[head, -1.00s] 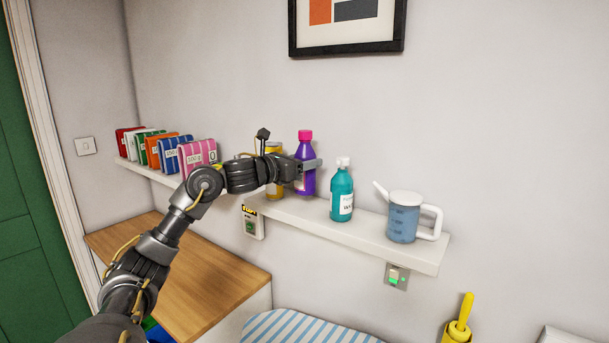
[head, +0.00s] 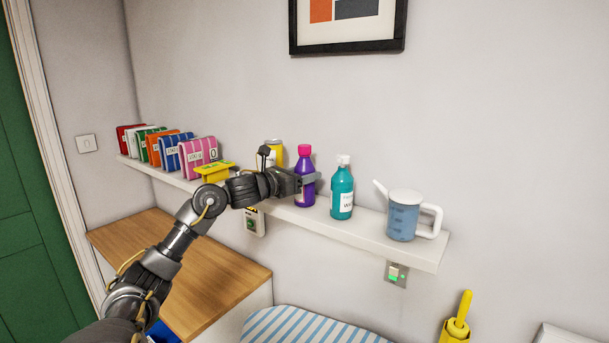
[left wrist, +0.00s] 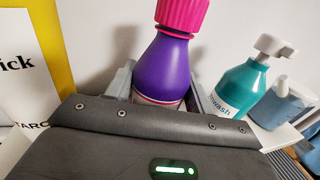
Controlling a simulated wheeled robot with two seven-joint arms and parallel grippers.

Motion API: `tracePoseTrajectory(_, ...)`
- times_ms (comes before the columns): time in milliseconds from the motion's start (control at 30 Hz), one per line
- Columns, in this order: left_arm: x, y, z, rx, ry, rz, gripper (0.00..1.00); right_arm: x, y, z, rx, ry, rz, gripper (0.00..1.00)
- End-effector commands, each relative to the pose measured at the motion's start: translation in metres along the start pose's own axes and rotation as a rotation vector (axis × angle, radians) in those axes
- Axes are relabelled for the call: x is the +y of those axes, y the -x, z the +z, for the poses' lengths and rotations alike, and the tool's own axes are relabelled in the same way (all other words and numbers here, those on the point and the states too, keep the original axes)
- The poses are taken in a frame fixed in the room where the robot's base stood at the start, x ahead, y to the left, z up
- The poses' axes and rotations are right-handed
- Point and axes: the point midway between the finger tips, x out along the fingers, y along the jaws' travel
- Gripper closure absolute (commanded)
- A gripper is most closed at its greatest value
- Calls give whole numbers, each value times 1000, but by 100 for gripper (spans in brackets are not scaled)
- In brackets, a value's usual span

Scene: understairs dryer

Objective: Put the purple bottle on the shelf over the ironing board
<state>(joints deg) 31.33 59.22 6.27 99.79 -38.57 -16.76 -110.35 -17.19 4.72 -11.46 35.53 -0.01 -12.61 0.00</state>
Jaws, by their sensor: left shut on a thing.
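The purple bottle (head: 305,172) with a pink cap is upright at the white wall shelf (head: 365,232), between a yellow container and a teal bottle. My left gripper (head: 308,181) is shut around its body. In the left wrist view the purple bottle (left wrist: 165,68) stands between the two fingers (left wrist: 163,88). Its base is hidden there by the gripper body. In the head view it appears at shelf height; I cannot tell whether its base touches the shelf. The striped ironing board (head: 305,328) is below the shelf. My right gripper is not in view.
The teal bottle (head: 342,190) stands close on the right, with a watering-can-like jug (head: 404,215) beyond it. A yellow container (head: 273,150) and yellow box (head: 214,172) are on the left, then several coloured packets (head: 170,152). A wooden counter (head: 180,265) lies below.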

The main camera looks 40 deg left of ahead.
Motion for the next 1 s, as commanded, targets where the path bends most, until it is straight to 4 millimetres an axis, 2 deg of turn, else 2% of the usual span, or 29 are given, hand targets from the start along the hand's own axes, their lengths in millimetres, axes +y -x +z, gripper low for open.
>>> tracePoseTrajectory(33, 0, 0, -2, -2, -1, 0, 78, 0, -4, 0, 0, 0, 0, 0)
tracePoseTrajectory(67, 0, 0, -2, 0, 0, 0, 43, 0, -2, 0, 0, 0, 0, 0)
tracePoseTrajectory(200, 0, 0, -1, 0, 0, 0, 25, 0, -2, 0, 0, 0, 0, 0)
tracePoseTrajectory(567, 0, 0, 4, 0, 1, 0, 25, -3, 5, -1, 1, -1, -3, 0)
tracePoseTrajectory(733, 1, 27, -6, 4, -7, 2, 25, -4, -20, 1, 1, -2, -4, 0)
tracePoseTrajectory(1000, 0, 79, -7, 2, -3, 1, 25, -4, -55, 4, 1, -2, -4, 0)
